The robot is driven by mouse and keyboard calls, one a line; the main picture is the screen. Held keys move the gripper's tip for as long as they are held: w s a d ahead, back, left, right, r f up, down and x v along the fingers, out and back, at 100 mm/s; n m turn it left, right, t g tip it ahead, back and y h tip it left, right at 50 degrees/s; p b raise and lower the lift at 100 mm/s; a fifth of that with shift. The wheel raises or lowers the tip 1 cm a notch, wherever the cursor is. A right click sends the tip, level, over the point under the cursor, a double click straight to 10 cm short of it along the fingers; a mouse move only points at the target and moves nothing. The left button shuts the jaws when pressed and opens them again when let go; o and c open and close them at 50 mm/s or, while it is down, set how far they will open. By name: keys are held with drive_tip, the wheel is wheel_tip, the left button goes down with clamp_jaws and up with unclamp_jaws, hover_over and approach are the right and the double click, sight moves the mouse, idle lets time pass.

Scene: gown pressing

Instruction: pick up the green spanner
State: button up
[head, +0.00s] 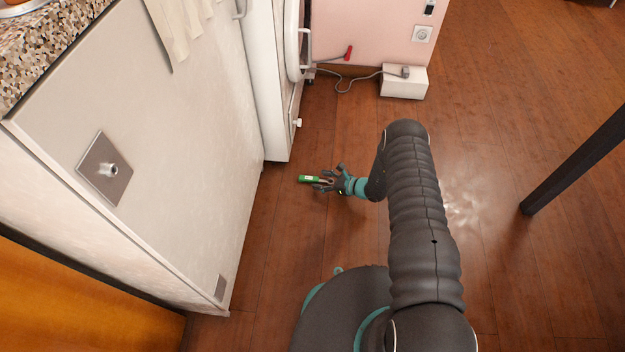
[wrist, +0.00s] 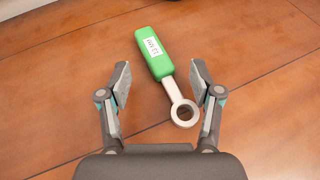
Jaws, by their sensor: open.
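The green spanner (wrist: 154,50) lies on the wooden floor, with a green handle, a white label and a grey metal ring end. In the wrist view its ring end points down towards my gripper (wrist: 159,80), between the two open fingers, a little nearer the right one. The handle reaches beyond the fingertips. In the head view the green spanner (head: 309,179) lies near the cabinet's far corner, with my gripper (head: 325,180) at its right end. My gripper is open and empty. Its exact height above the floor is hard to tell.
A white cabinet (head: 150,150) with a speckled top stands at the left. A white machine (head: 275,80) stands behind it. A white box (head: 404,82) with a grey cable and a red-ended item (head: 348,53) lie by the pink wall. A dark post (head: 575,165) stands right. Floor around the spanner is clear.

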drive_tip(key=shift+x, duration=1)
drive_tip(key=shift+d, duration=0.1)
clamp_jaws()
drive_tip(key=shift+r, duration=0.1)
